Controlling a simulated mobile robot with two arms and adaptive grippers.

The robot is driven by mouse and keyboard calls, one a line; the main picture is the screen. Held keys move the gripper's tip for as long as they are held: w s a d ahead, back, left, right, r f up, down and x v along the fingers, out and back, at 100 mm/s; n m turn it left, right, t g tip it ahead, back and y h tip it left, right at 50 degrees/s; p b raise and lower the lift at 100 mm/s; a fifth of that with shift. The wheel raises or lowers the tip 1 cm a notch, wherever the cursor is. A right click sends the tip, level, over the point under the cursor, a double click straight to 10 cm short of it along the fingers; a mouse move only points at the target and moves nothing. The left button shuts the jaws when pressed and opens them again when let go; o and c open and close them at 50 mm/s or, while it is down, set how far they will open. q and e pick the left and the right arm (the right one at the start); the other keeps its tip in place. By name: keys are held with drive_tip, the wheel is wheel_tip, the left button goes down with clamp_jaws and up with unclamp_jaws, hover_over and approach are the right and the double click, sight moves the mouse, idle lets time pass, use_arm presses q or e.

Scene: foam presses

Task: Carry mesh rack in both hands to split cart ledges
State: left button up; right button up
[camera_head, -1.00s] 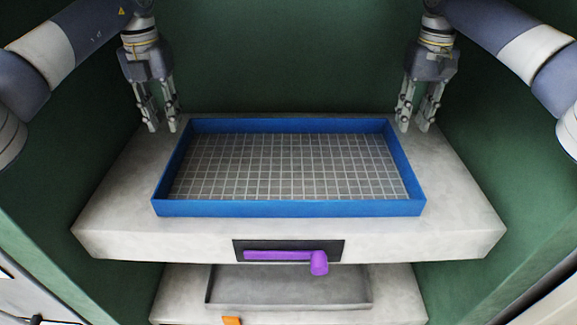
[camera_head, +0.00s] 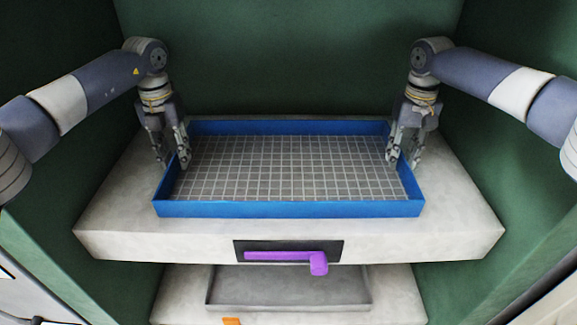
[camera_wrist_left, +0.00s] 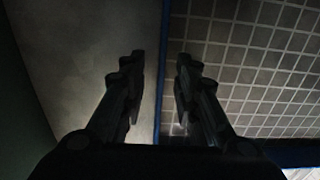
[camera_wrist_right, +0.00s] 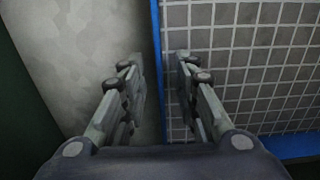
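The mesh rack, a blue rectangular frame (camera_head: 290,209) with a grey wire-grid floor, lies flat on the grey press platen. My left gripper (camera_head: 172,165) points down at the rack's left wall. In the left wrist view its open fingers (camera_wrist_left: 158,80) stand on either side of the blue wall, one outside and one inside. My right gripper (camera_head: 402,166) is open across the right wall in the same way. In the right wrist view the blue wall runs between its fingers (camera_wrist_right: 157,80). Both grippers hold nothing. The split cart ledges are not identifiable in view.
The thick grey platen (camera_head: 460,215) extends past the rack on both sides. A purple handle (camera_head: 285,256) sits in a dark recess on its front. A lower grey slab (camera_head: 395,295) with a shallow tray cavity lies below. Green walls (camera_head: 290,55) enclose the back and sides.

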use_arm(q)
drive_tip(key=shift+f, duration=0.3)
use_arm(e)
drive_tip(key=shift+f, duration=0.3)
use_arm(q)
clamp_jaws()
use_arm(e)
clamp_jaws()
use_arm(q)
drive_tip(key=shift+w+r, duration=0.1)
drive_tip(key=shift+r, duration=0.05)
use_arm(e)
drive_tip(key=shift+w+r, duration=0.15)
drive_tip(key=shift+r, duration=0.05)
